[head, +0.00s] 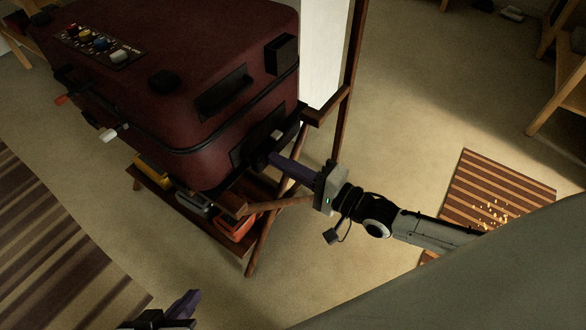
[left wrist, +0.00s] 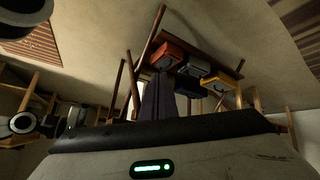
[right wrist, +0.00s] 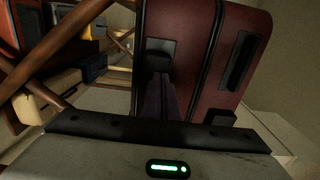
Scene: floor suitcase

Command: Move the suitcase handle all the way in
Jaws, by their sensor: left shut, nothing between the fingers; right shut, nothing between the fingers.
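The dark red suitcase (head: 215,100) rests on a wooden rack in the head view, and its red side also shows in the right wrist view (right wrist: 190,50). My right gripper (head: 272,158) is shut, with its purple fingers pointing at the suitcase's near end. Its tips meet or almost meet a black part (head: 262,140) there, which seems to be the handle; it also shows at the fingertips in the right wrist view (right wrist: 158,58). Contact is hard to tell. My left gripper (head: 192,298) is shut and empty at the bottom edge, away from the suitcase.
The wooden rack (head: 262,245) has a lower shelf with an orange case (head: 236,228), a yellow case (head: 150,168) and dark cases. A striped mat (head: 500,190) lies on the right and a striped rug (head: 50,240) on the left. Open floor surrounds the rack.

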